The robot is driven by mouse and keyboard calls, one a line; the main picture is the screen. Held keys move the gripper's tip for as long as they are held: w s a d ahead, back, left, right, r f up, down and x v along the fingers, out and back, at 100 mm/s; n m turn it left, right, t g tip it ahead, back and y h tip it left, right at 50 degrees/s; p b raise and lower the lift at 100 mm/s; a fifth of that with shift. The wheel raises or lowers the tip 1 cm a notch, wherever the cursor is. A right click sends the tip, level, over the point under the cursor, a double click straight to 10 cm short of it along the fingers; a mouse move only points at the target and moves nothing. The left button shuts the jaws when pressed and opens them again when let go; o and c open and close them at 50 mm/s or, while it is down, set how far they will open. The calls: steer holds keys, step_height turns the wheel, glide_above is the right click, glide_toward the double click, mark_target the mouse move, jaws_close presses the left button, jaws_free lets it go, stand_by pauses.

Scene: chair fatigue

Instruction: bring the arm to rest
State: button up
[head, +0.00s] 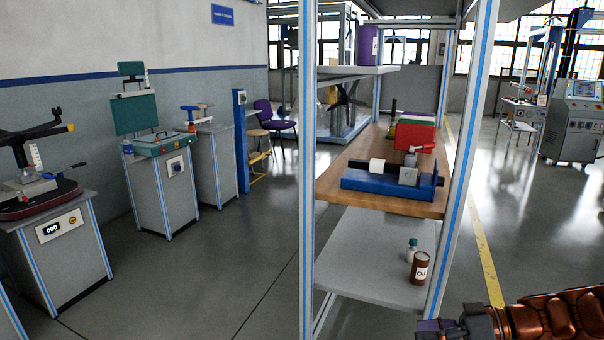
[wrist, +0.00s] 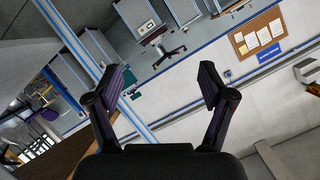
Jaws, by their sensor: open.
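My gripper shows in the wrist view (wrist: 163,82) with its two dark fingers spread wide apart and nothing between them. The wrist view is tilted, and beyond the fingers it shows the room at a distance. In the head view my copper-coloured arm lies at the lower right corner, with a dark purple end part pointing left. It is to the right of and in front of the shelf rack (head: 308,170). The fingertips cannot be made out clearly in the head view.
The rack's wooden shelf (head: 335,178) holds a blue vise-like fixture (head: 380,181) and a red block (head: 416,138). The lower grey shelf (head: 370,260) holds a brown can (head: 419,268) and a small bottle (head: 411,248). Test stands line the left wall.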

steer(key=s+a+r+m+g+h+p, duration=0.2)
steer(key=s+a+r+g+h+p, duration=0.4)
steer(key=s+a+r+p, duration=0.65)
steer(key=s+d+r+m+h+p, duration=0.2)
steer(key=s+r+m+h+p, duration=0.1)
steer(key=s, duration=0.4)
steer(key=s+d+r+m+h+p, duration=0.3)
steer(key=s+r+h+p, duration=0.1)
steer(key=s+r, duration=0.1)
steer(key=shift+s+d+r+h+p, duration=0.15)
steer(key=shift+s+d+h+p, duration=0.2)
steer(key=shift+s, duration=0.5)
